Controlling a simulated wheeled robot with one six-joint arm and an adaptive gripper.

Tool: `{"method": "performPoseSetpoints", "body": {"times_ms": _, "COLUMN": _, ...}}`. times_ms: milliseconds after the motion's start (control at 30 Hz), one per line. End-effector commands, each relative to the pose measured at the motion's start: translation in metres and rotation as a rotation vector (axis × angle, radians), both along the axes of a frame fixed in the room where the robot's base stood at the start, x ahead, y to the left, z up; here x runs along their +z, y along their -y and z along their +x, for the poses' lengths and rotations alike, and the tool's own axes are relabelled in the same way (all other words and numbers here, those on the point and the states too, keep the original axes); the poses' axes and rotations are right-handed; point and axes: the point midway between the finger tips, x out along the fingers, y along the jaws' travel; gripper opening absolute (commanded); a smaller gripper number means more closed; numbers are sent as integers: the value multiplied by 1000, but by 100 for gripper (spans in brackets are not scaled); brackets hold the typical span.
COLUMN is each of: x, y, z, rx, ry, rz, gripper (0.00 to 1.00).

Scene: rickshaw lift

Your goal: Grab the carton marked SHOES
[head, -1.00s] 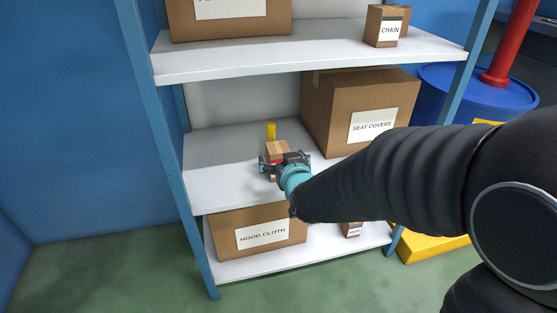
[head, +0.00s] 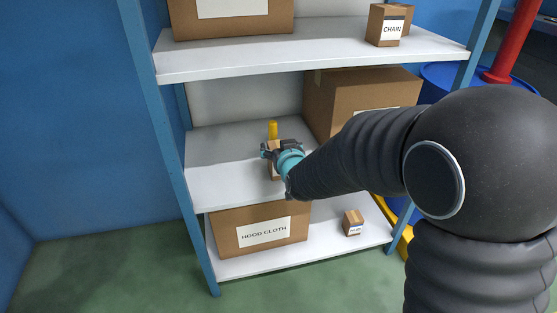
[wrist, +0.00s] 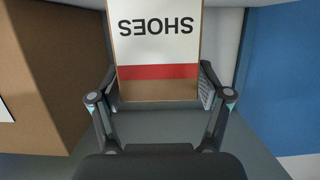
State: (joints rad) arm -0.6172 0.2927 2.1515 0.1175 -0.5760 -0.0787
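The carton marked SHOES fills the top middle of the wrist view (wrist: 158,50). It is brown with a white label and a red band, and its lettering looks upside down there. In the head view the carton (head: 275,173) stands on the middle shelf, mostly hidden behind my gripper (head: 284,150). My gripper's spread fingers also show in the wrist view (wrist: 160,88), one on each side of the carton. They look open and close to its sides. Whether either finger touches it is hard to tell.
A large brown carton (head: 340,95) stands right of SHOES on the middle shelf (head: 215,185). A yellow item (head: 272,129) stands behind. HOOD CLOTH (head: 262,232) and a small carton (head: 353,222) are on the bottom shelf; CHAIN (head: 388,27) is above. The shelf left of SHOES is clear.

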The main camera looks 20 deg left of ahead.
Motion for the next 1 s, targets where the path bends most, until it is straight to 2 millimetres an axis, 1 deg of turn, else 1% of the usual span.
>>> {"method": "performPoseSetpoints", "body": {"times_ms": 33, "x": 0, "y": 0, "z": 0, "rx": 0, "ry": 0, "rz": 0, "gripper": 54}}
{"method": "performPoseSetpoints", "body": {"times_ms": 67, "x": 0, "y": 0, "z": 0, "rx": 0, "ry": 0, "rz": 0, "gripper": 47}}
{"method": "performPoseSetpoints", "body": {"times_ms": 100, "x": 0, "y": 0, "z": 0, "rx": 0, "ry": 0, "rz": 0, "gripper": 37}}
{"method": "performPoseSetpoints", "body": {"times_ms": 167, "x": 0, "y": 0, "z": 0, "rx": 0, "ry": 0, "rz": 0, "gripper": 22}}
{"method": "performPoseSetpoints", "body": {"times_ms": 200, "x": 0, "y": 0, "z": 0, "rx": 0, "ry": 0, "rz": 0, "gripper": 12}}
{"method": "performPoseSetpoints", "body": {"times_ms": 233, "x": 0, "y": 0, "z": 0, "rx": 0, "ry": 0, "rz": 0, "gripper": 4}}
{"method": "performPoseSetpoints", "body": {"times_ms": 267, "x": 2, "y": 0, "z": 0, "rx": 0, "ry": 3, "rz": 2, "gripper": 0}}
{"method": "performPoseSetpoints", "body": {"times_ms": 467, "x": 2, "y": 0, "z": 0, "rx": 1, "ry": 2, "rz": 2, "gripper": 0}}
{"method": "performPoseSetpoints", "body": {"times_ms": 567, "x": 5, "y": 0, "z": 0, "rx": 0, "ry": 3, "rz": 2, "gripper": 0}}
{"method": "performPoseSetpoints", "body": {"times_ms": 667, "x": 15, "y": -1, "z": 0, "rx": 0, "ry": 4, "rz": 3, "gripper": 0}}
{"method": "performPoseSetpoints", "body": {"times_ms": 767, "x": 30, "y": 0, "z": 0, "rx": 0, "ry": 6, "rz": 4, "gripper": 0}}
{"method": "performPoseSetpoints", "body": {"times_ms": 833, "x": 43, "y": 0, "z": 1, "rx": -1, "ry": 6, "rz": 5, "gripper": 0}}
{"method": "performPoseSetpoints", "body": {"times_ms": 867, "x": 48, "y": 1, "z": 1, "rx": -1, "ry": 7, "rz": 5, "gripper": 0}}
{"method": "performPoseSetpoints", "body": {"times_ms": 900, "x": 50, "y": 11, "z": 5, "rx": -4, "ry": 6, "rz": 3, "gripper": 0}}
{"method": "performPoseSetpoints", "body": {"times_ms": 1000, "x": 61, "y": 31, "z": 12, "rx": -6, "ry": 6, "rz": 2, "gripper": 0}}
